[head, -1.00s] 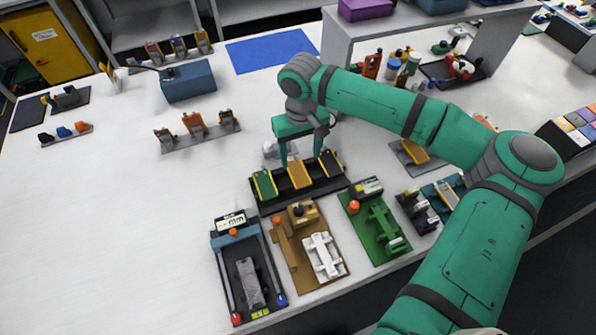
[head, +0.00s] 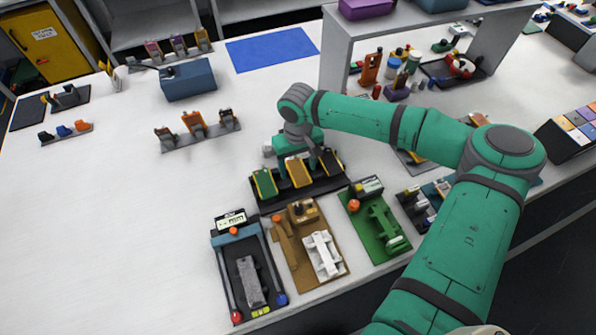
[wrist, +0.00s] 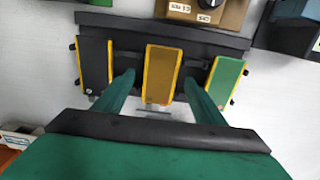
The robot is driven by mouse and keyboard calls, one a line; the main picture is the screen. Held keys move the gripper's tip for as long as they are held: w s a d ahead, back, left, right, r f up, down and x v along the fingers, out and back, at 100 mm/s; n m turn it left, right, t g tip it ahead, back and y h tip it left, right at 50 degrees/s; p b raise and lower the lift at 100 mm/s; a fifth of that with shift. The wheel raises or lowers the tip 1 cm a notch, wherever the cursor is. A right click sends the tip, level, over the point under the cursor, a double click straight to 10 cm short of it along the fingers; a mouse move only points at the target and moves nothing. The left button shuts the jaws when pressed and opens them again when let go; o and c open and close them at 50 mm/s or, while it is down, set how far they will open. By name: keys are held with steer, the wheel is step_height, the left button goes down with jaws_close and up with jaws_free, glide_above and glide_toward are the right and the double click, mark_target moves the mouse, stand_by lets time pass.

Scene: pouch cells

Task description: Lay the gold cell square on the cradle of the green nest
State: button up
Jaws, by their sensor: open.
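The gold cell (head: 298,174) lies tilted in the middle slot of a black rack (head: 259,200), between a green cell (head: 265,183) and a dark cell with yellow edges (head: 331,162). My gripper (head: 299,163) is low over the rack, open. In the wrist view its fingers (wrist: 159,86) are on either side of the gold cell (wrist: 163,72), with gaps between. The green nest (head: 360,224) stands right of the brown nest. Its green cradle (head: 384,221) is empty.
The brown nest (head: 287,251) with a white cradle and a grey-blue nest (head: 229,266) holding a grey piece stand in front of the rack. A raised shelf (head: 338,42) stands behind at the right. The white table to the left is largely clear.

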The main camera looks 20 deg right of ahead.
steer(key=c, duration=1.1)
steer(key=shift+w+r, duration=0.1)
